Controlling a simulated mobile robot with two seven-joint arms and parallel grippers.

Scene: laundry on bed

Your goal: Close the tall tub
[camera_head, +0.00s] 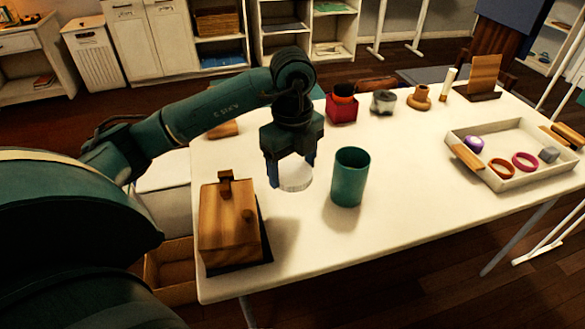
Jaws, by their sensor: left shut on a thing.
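The tall tub (349,180) is a green cylinder. It stands upright on the white table (420,215), with its top open. My left gripper (291,175) points down just left of the tub. It is shut on a white round lid (296,181), which sits between the fingers beside the tub, apart from it and lower than its rim. A shadow lies below the lid on the table. My right gripper is not in view.
A wooden box (230,225) with a knob stands to the left. A tray (520,180) with rings and small items lies to the right. A red container (341,107), a grey item (383,101) and a wooden piece (419,97) stand behind. The table front right of the tub is clear.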

